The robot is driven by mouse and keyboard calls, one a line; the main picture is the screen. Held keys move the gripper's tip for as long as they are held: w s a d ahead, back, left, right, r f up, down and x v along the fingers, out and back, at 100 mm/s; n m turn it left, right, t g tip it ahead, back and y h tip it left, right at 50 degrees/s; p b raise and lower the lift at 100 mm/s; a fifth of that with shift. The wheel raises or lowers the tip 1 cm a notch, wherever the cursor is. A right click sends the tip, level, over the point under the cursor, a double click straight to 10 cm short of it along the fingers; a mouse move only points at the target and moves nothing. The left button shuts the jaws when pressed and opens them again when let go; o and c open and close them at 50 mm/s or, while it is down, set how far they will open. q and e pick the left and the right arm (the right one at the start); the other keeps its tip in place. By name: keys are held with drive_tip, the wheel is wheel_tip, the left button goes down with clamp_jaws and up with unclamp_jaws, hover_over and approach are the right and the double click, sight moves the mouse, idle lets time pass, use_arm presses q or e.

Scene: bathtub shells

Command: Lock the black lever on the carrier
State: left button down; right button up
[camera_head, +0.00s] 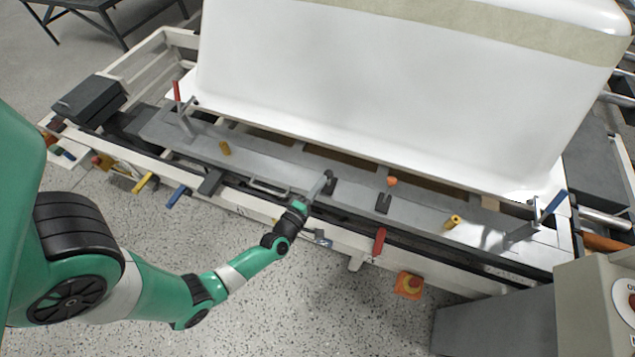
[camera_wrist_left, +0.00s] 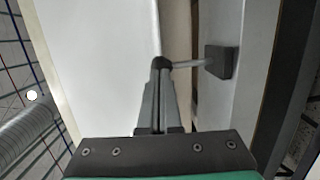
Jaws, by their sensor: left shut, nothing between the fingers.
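The black lever (camera_head: 331,186) is on the grey top plate of the carrier (camera_head: 280,176), near its middle. In the left wrist view the lever has a black block (camera_wrist_left: 221,62), a thin grey rod and a round black knob (camera_wrist_left: 162,62). My left gripper (camera_head: 322,182) is over the plate, right beside the lever. In the wrist view its shut fingers (camera_wrist_left: 160,75) have their tips at the knob, which lies at or just beyond them; I cannot tell whether they touch. Nothing is held between the fingers. My right gripper is not in view.
A large white tub shell (camera_head: 400,90) stands behind the plate. A red handle (camera_head: 380,241) and an emergency button (camera_head: 409,284) are at the front.

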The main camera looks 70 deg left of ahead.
sight(325, 173)
use_arm(q)
drive_tip(key=w+a+r+g+h+p, duration=0.1)
drive_tip(key=p, duration=0.2)
drive_tip(key=shift+r, duration=0.15)
drive_tip(key=shift+w+a+g+h+p, duration=0.3)
drive_tip(key=shift+a+g+h+p, duration=0.15)
drive_tip(key=shift+p, duration=0.6)
drive_tip(key=shift+w+a+r+p, duration=0.1)
drive_tip(key=shift+w+a+p, duration=0.2)
drive_tip(key=shift+p, duration=0.1)
drive_tip(key=shift+w+a, duration=0.2)
drive_tip(key=shift+a, duration=0.05)
drive_tip(key=shift+w+a+r+n, duration=0.1)
drive_tip(key=shift+w+a+n, duration=0.2)
drive_tip(key=shift+w+a, duration=0.4)
drive_tip(key=shift+s, duration=0.1)
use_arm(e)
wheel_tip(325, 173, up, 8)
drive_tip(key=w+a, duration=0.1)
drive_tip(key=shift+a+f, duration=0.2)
use_arm(q)
drive_tip(key=shift+f, duration=0.2)
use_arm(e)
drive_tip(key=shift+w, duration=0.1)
